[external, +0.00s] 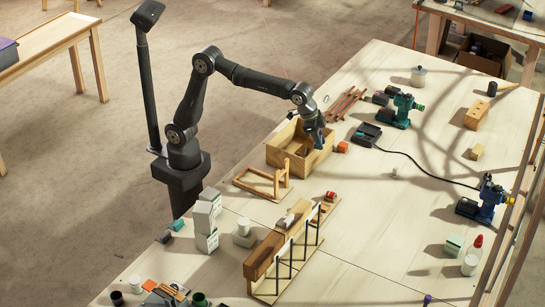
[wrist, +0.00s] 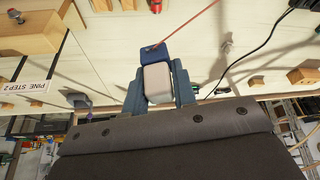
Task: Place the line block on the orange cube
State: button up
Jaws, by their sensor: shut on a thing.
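The orange cube (external: 342,147) sits on the bench by the right end of an open wooden box (external: 284,157). My gripper (external: 319,142) points down over the right end of that box, just left of the cube in the picture. In the wrist view my gripper (wrist: 158,86) is shut, with a pale rounded piece between its blue fingers. A dark blue block, which I take as the line block (wrist: 151,53), shows at the fingertips with a red line running from it up to the right. I cannot clearly make out the line block in the external view, nor the cube in the wrist view.
A black charger (external: 366,134) with a cable and a green drill (external: 402,108) stand right of the cube. Reddish laths (external: 346,103) lie behind it. A wooden frame (external: 265,180) and a long wooden form (external: 268,254) stand nearer. Bare bench lies in front of the cube.

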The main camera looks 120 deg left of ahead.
jog(key=s+a+n+g+y, duration=0.1)
jog(key=s+a+n, duration=0.15)
jog(key=a, duration=0.95)
jog(key=s+a+n+y, duration=0.1)
jog(key=s+a+n, duration=0.15)
jog(key=a, duration=0.95)
send_over(344, 144)
jog(key=shift+n, duration=0.3)
notch_tip(344, 144, down, 18)
jog(key=shift+f, duration=0.1)
jog(key=shift+a+f, duration=0.15)
jog(key=shift+f, duration=1.85)
jog(key=shift+f, duration=0.15)
jog(key=o, duration=1)
jog(key=v, duration=1.2)
